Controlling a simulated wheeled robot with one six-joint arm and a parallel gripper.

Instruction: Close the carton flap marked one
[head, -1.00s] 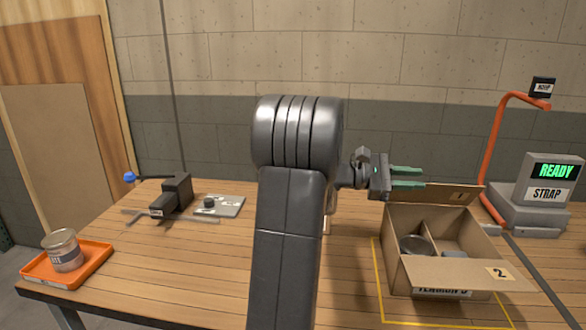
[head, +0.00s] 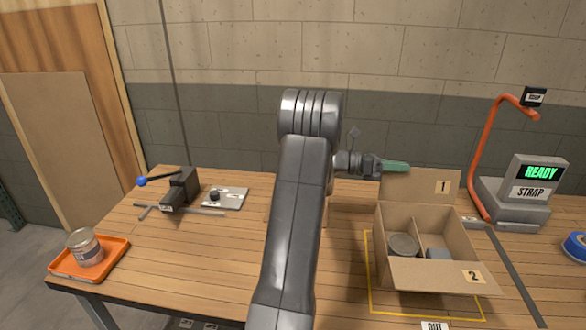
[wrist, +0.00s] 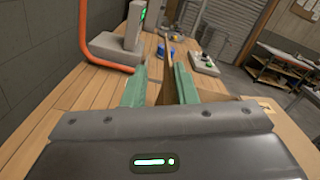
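The open carton (head: 392,254) stands on the bench at right in the head view. Its flap marked 1 (head: 425,186) stands roughly upright along the back edge. The flap marked 2 (head: 440,275) is folded outward at the front. My gripper (head: 397,166) is at the left end of flap 1, near its top edge. In the wrist view the green fingers (wrist: 160,67) are apart, with flap 1 (wrist: 168,72) edge-on between them. The left finger is on the flap's wall side. Whether either finger touches the flap cannot be told.
A round can (head: 403,245) sits inside the carton. The READY/STRAP unit (head: 520,200) and an orange curved pole (head: 487,150) stand right of it. A clamp tool (head: 180,192) and an orange tray (head: 118,250) with a jar are at left.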

